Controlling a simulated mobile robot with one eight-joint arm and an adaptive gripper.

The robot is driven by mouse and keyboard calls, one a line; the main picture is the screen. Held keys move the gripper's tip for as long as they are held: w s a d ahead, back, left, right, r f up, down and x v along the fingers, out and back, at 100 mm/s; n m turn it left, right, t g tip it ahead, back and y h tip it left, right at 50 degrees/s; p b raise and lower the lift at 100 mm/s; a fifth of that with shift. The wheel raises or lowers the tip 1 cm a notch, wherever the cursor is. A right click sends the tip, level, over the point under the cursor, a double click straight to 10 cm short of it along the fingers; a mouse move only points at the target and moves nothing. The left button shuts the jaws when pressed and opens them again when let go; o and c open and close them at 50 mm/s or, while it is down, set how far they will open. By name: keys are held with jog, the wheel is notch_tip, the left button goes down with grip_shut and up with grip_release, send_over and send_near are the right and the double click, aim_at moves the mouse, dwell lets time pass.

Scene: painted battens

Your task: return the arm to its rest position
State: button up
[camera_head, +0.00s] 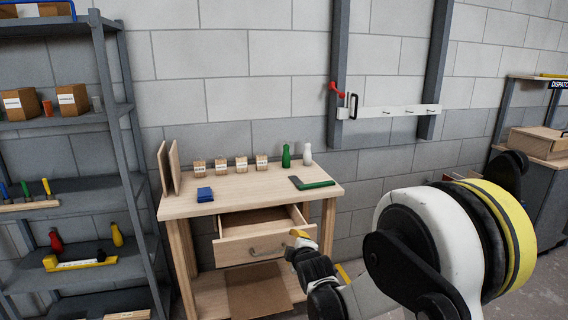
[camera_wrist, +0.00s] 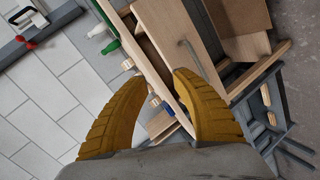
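My gripper (camera_head: 318,252) is in front of the workbench, near the right side of its open drawer (camera_head: 262,244). Its two yellow fingers are apart, and I see nothing held between them. In the wrist view my gripper (camera_wrist: 161,77) also shows open, with the bench and drawer behind it in a tilted view. My white and black arm reaches in from the right of the head view. Whether a finger touches the drawer front is unclear.
A grey shelf rack (camera_head: 122,110) stands left. A dispatch desk (camera_head: 541,164) stands right.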

jog(key=s+d+r+m+g+h, duration=0.1)
jog(key=s+d+r+m, duration=0.35)
jog(key=s, duration=0.35)
jog(key=s+d+r+m+g+h, duration=0.1)
jog(key=s+d+r+m+g, duration=0.15)
jog(key=s+d+r, duration=0.45)
jog(key=s+d+f+m+g, duration=0.1)
jog(key=s+m, duration=0.3)
jog(key=s, duration=0.8)
jog(key=s+d+f+m+g, duration=0.2)
jog(key=s+d+f+m, duration=0.1)
jog(key=s, duration=0.9)
jog(key=shift+d+m+h, duration=0.3)
jog(key=shift+d+m, duration=0.2)
jog(key=shift+m, duration=0.6)
